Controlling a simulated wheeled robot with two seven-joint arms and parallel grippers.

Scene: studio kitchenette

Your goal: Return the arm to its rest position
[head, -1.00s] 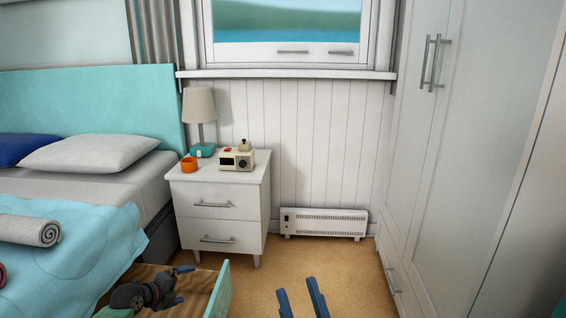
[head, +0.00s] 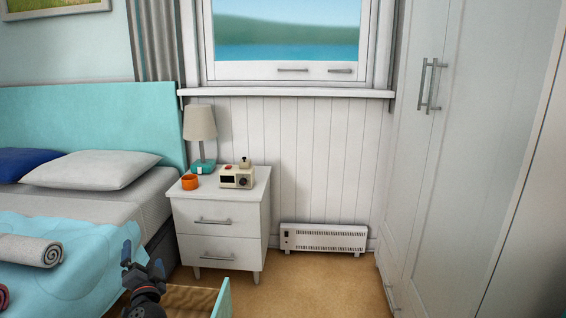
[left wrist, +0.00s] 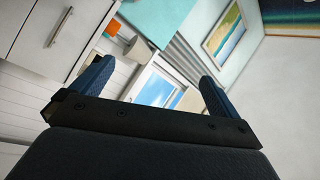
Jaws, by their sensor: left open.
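My right gripper is not in view.
The nightstand (head: 218,222) carries a lamp (head: 200,124), an orange cup (head: 190,182) and a cream device (head: 237,178). A wardrobe (head: 455,170) stands right. Floor between is clear.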

